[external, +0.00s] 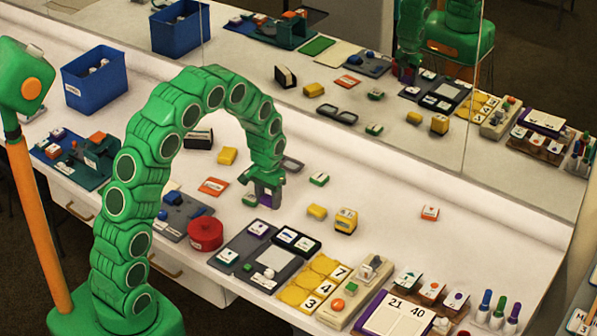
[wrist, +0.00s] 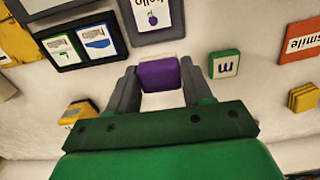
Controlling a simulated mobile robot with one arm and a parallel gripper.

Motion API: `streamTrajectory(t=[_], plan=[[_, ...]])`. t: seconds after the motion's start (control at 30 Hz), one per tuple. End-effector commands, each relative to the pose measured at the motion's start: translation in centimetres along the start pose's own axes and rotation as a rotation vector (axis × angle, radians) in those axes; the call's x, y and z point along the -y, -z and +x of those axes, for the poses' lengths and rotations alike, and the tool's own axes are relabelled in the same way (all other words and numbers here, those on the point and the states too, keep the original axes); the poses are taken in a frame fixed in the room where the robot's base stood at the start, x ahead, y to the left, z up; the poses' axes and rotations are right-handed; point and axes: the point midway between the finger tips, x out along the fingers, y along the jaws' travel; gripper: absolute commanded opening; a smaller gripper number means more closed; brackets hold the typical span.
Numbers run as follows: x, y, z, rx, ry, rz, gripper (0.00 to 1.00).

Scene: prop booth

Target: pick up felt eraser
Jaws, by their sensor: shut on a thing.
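A black block with a pale side (external: 198,138), which looks like a board eraser, lies farther back, partly behind my arm. Whether the held block touches the table is unclear.
A green-edged tile (wrist: 223,64) lies close right of the fingers. An orange card (external: 213,187), a red round container (external: 205,233) and a grey tray (external: 222,257) are nearby. Yellow blocks (external: 346,220) stand to the right. The table's right back is mostly clear. A mirror runs behind.

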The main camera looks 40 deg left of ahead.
Motion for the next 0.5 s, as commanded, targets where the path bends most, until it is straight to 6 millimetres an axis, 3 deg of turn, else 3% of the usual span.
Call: streamTrajectory(t=[0.2,0.5], plan=[[0.1,-2.3,-2.6,0.001,0.0,0.0,0.21],[0.2,-6.3,-4.4,0.001,0.0,0.0,0.21]])
